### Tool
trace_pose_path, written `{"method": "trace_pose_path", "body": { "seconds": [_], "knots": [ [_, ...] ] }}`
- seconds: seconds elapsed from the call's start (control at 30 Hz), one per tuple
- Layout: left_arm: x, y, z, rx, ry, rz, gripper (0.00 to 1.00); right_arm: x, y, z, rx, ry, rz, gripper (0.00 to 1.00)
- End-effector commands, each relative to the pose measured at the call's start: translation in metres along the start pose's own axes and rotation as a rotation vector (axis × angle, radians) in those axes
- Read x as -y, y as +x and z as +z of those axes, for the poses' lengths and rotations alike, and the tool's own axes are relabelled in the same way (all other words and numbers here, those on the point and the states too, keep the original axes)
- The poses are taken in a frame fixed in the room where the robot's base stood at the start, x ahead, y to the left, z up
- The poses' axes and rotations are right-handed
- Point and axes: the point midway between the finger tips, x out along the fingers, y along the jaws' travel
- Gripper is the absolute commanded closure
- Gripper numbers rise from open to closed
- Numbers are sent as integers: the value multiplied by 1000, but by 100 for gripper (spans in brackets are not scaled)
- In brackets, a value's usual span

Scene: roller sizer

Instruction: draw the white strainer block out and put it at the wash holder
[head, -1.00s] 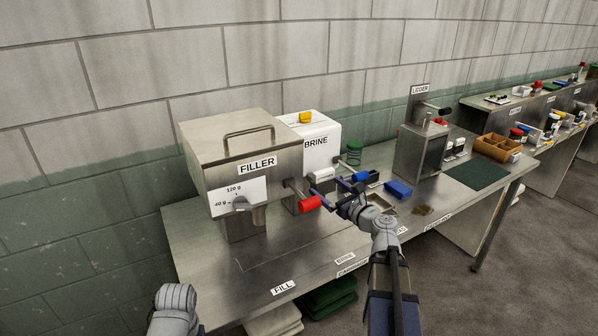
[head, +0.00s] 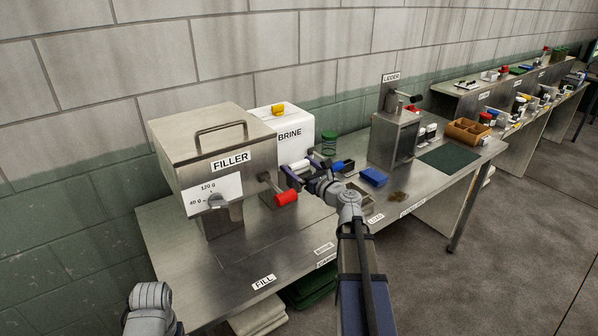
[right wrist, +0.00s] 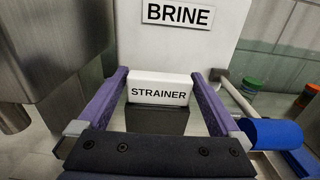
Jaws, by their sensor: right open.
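The white strainer block (right wrist: 160,88), labelled STRAINER, shows in the right wrist view at the front of the white BRINE box (right wrist: 181,45). My right gripper (right wrist: 156,100) is open, with one purple finger on each side of the block. Whether the fingers touch it I cannot tell. In the head view the right gripper (head: 305,176) is at the front of the BRINE box (head: 290,140), and the block (head: 296,168) is partly hidden by it. My left arm shows at the bottom left, but its gripper is out of view. I cannot make out the wash holder.
The steel FILLER (head: 215,160) stands close left of the right gripper, its red handle (head: 286,198) sticking out. A blue-handled lever (right wrist: 272,134) lies close right. A blue block (head: 373,177) and the steel LIDDER (head: 395,138) stand farther right. The front left counter is clear.

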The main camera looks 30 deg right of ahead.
Motion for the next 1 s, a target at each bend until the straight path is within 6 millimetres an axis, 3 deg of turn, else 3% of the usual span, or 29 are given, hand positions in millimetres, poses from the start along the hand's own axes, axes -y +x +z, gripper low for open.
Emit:
{"method": "trace_pose_path", "body": {
  "seconds": [0.2,0.43,1.0],
  "knots": [
    [0,-3,0,0,0,0,15,0,31,3,0,0,1,0],
    [0,-3,0,0,0,0,15,0,31,3,0,0,-1,0],
    [0,-3,0,0,0,0,15,0,31,3,0,0,-1,64]
  ]
}}
